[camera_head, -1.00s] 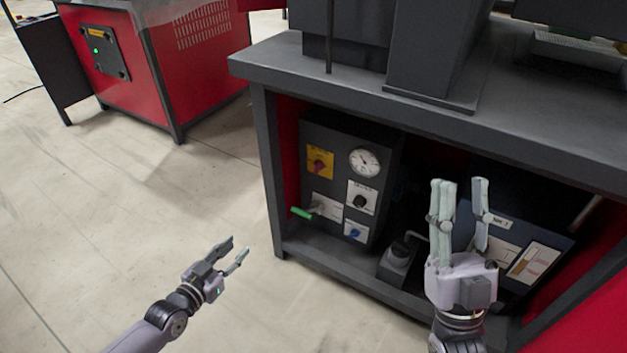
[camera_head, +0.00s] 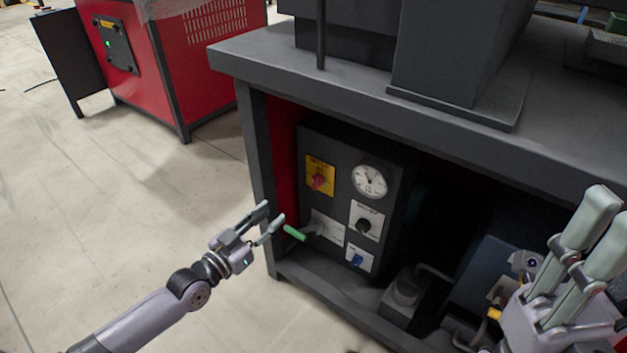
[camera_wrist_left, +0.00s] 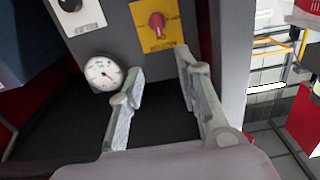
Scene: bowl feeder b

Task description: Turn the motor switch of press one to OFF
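The motor switch is a red rotary knob (camera_head: 319,181) on a yellow plate, at the upper left of a dark control panel (camera_head: 342,149) under the bench. The wrist view shows the same red knob (camera_wrist_left: 157,22) ahead of the fingers; its label is too small to read. My left gripper (camera_head: 271,218) is open and empty, left of and below the switch in the head view, apart from it. Its two spread fingers (camera_wrist_left: 160,70) also show in the wrist view. My right gripper (camera_head: 608,214) is at the right edge, its fingers apart and empty, partly cut off.
The panel also has a white gauge (camera_head: 369,181), a black knob (camera_head: 364,225), a blue knob (camera_head: 357,260) and a green-handled lever (camera_head: 294,233) near my left fingertips. The bench top (camera_head: 300,75) overhangs the panel, with a dark leg at left.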

